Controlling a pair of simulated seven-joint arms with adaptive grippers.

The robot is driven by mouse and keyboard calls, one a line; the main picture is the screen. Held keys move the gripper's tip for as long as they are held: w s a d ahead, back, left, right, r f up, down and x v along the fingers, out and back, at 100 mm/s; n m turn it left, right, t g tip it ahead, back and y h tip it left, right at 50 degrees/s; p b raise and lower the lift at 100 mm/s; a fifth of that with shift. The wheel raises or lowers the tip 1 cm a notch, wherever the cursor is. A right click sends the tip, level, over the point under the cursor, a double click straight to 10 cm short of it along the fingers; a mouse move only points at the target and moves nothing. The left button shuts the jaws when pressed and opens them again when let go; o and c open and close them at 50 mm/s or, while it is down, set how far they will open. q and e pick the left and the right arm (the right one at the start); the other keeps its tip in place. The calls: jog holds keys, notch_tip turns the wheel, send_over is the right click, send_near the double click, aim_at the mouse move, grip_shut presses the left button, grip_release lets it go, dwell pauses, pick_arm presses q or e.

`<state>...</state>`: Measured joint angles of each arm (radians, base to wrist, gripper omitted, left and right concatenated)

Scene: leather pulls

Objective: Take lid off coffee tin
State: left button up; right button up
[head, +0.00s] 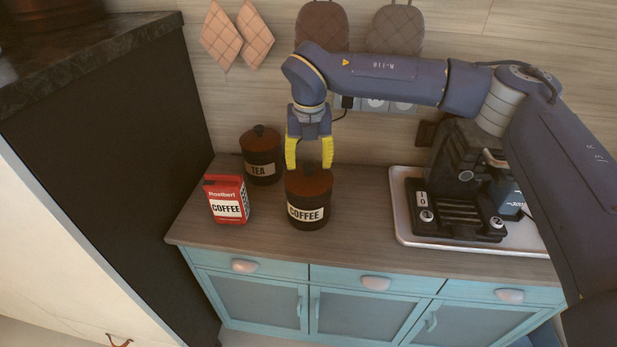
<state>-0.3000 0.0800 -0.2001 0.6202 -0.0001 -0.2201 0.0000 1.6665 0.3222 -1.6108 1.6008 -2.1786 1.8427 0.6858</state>
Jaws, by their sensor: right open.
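The coffee tin (308,213) is a dark round tin with a cream COFFEE label, upright on the wooden counter. Its reddish-brown lid (308,183) sits on top of it. My right gripper (309,165) comes down from above, with its yellow fingers spread apart over the lid. The fingertips are at about the height of the lid's top, one toward each side; I cannot tell whether they touch it. The lid's knob is partly hidden or hard to make out between the fingers. My left gripper is not in view.
A dark TEA tin (261,160) stands behind left, and a red coffee packet (227,200) stands to the left. A coffee machine (465,185) sits on a metal tray (402,210) at right. The counter (350,240) is bare between the tin and the tray.

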aim_at(308, 166)
jog(key=shift+w+f, duration=0.2)
jog(key=shift+f, duration=0.75)
jog(key=shift+w+f, duration=0.15)
jog(key=shift+f, duration=0.8)
grip_shut()
